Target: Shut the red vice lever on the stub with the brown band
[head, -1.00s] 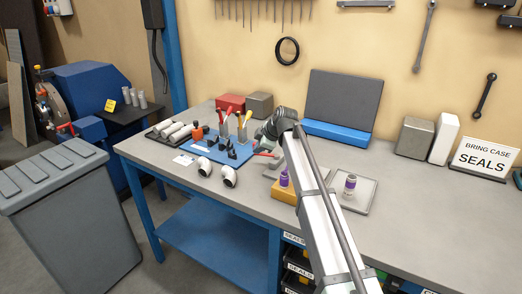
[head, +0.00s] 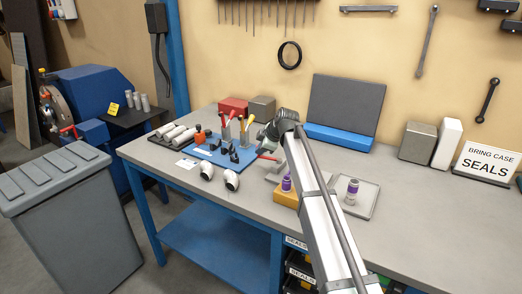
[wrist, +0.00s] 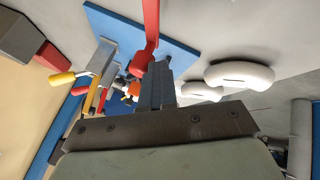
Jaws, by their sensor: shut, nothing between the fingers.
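A red lever (head: 268,154) shows beside my gripper (head: 264,142) in the head view, above grey blocks on the bench. In the wrist view the red lever (wrist: 151,28) comes down from the top edge and its rounded end is close beside my fingertips (wrist: 162,68). I cannot tell whether they touch. My gripper is shut and empty. The vice body is mostly hidden by my arm in the head view. I cannot make out a stub with a brown band in either view.
A blue mat (head: 215,150) holds tool cups and black clips left of my gripper. Two white elbows (head: 231,180) lie in front of it. A yellow block (head: 285,199) with a purple-banded piece and a grey tray (head: 366,204) flank my arm.

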